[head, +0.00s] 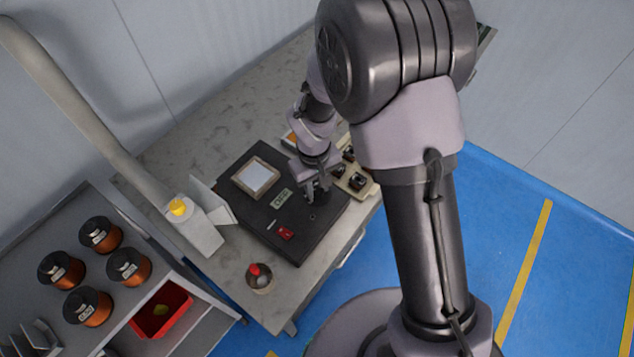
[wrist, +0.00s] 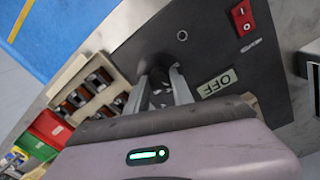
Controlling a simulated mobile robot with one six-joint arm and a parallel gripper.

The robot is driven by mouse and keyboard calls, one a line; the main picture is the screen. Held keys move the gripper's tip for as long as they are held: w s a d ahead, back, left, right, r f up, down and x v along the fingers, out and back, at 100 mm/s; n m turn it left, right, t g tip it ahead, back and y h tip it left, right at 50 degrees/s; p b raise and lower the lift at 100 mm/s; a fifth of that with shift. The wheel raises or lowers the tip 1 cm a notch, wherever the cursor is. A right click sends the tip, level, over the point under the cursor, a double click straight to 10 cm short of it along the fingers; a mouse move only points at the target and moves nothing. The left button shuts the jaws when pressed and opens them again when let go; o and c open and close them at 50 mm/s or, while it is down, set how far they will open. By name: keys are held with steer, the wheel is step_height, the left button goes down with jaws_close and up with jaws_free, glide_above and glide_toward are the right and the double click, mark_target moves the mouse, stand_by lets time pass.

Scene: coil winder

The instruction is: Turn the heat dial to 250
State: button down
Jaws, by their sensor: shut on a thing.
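The black hot plate unit (head: 265,228) stands on the grey bench, with a pale square plate (head: 256,176) on its top. Its small display (head: 281,199) reads OFF in the wrist view (wrist: 217,84). A red rocker switch (head: 286,234) is on the same panel, and it also shows in the wrist view (wrist: 243,17). My gripper (head: 318,197) points down at the panel beside the display. In the wrist view its fingers (wrist: 161,92) are shut on the dark heat dial (wrist: 160,98), which is mostly hidden between them; its setting cannot be read.
A beige tray (head: 360,187) with several coils sits close to the right of the unit. A white box (head: 199,228) stands at its left, and a small pot with a red top (head: 259,277) at the front.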

mark_target(317, 193)
steer(key=n+p, duration=0.2)
steer(key=n, duration=0.3)
steer(key=shift+r+n, duration=0.1)
steer(key=shift+n, duration=0.2)
steer(key=n+p, duration=0.2)
steer(key=n, duration=0.3)
steer(key=shift+n+y+p, duration=0.3)
steer(key=shift+p, duration=0.1)
steer(key=c, duration=1.1)
jaws_free()
step_height(317, 193, up, 17)
steer(key=p, duration=0.4)
steer(key=shift+s+p, duration=0.3)
steer(key=shift+s, duration=0.15)
